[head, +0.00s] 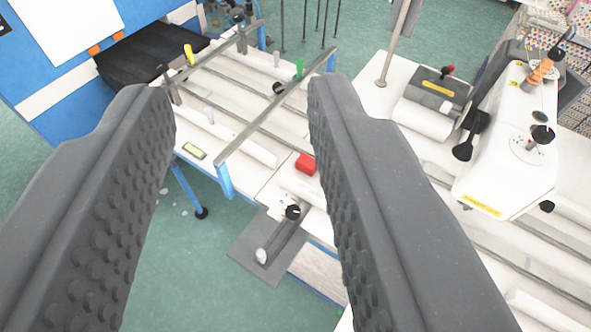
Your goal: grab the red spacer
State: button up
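The red spacer (306,164) is a small red block on the white table (262,176) of the machine, a little right of the picture's middle. It lies close to the inner edge of the right finger in the picture. My gripper (240,95) is open, with its two dark grey studded fingers wide apart. Nothing is held between them. The spacer appears well beyond the fingers, and they do not seem to touch it.
A long metal bar (280,103) crosses the table above the spacer. A black knob (292,212) sits just below it. A white sewing machine head (508,150) stands at right, and a blue cabinet (60,95) at upper left. Green floor (190,260) is open below.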

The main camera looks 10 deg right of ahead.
aim_at(305, 164)
jog(key=u, duration=0.65)
jog(key=k, duration=0.8)
jog(key=u, duration=0.7)
jog(key=k, duration=0.4)
jog(key=u, duration=0.05)
jog(key=i, duration=1.15)
jog(key=z, duration=0.9)
jog(key=i, duration=1)
jog(key=z, duration=0.2)
